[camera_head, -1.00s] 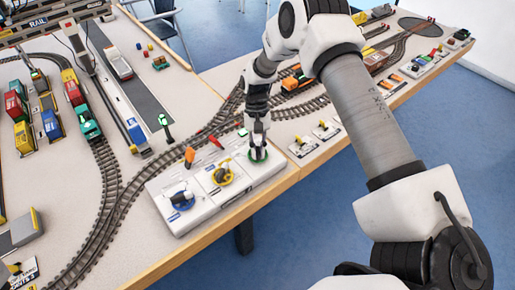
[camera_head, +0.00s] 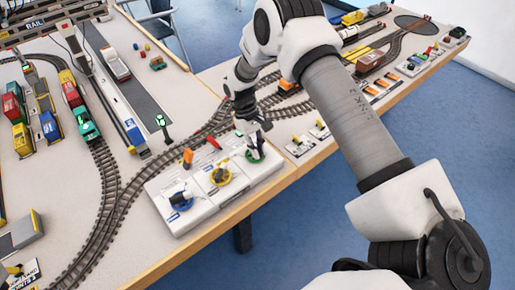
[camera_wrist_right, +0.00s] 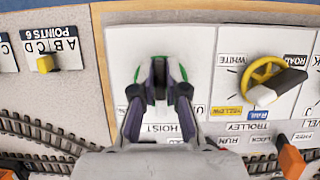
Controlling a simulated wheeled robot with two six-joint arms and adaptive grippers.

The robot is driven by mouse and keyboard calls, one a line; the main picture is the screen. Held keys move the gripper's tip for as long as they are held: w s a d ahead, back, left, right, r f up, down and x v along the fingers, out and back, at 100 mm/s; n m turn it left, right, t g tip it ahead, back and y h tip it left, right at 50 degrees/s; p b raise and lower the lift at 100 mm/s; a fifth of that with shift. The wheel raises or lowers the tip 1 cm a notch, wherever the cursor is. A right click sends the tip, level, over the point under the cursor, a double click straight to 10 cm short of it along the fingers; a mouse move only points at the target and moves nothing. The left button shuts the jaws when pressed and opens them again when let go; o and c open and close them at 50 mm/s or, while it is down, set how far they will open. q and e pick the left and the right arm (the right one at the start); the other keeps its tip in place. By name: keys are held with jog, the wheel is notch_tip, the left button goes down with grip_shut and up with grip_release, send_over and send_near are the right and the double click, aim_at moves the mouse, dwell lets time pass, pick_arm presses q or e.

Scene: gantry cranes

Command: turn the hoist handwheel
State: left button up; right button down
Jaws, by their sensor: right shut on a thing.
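The hoist handwheel (camera_head: 249,157) is a small green wheel at the right end of a white control box (camera_head: 207,213). In the right wrist view its green rim (camera_wrist_right: 183,72) shows in pieces beside the fingers, above the HOIST label. My right gripper (camera_head: 257,153) points down at the wheel, leaning, and is shut on part of it. The fingers hide the hub and the gripped part. My left gripper is not in view.
A yellow trolley wheel (camera_head: 221,176) and a blue wheel (camera_head: 181,199) sit left on the same box. Orange (camera_head: 187,156) and red (camera_head: 214,142) levers stand behind. Model track (camera_head: 120,195) runs around the box. The table's front edge is close.

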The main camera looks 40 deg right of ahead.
dwell(0.3)
jog(key=c, duration=1.2)
grip_release()
jog(key=v, duration=1.2)
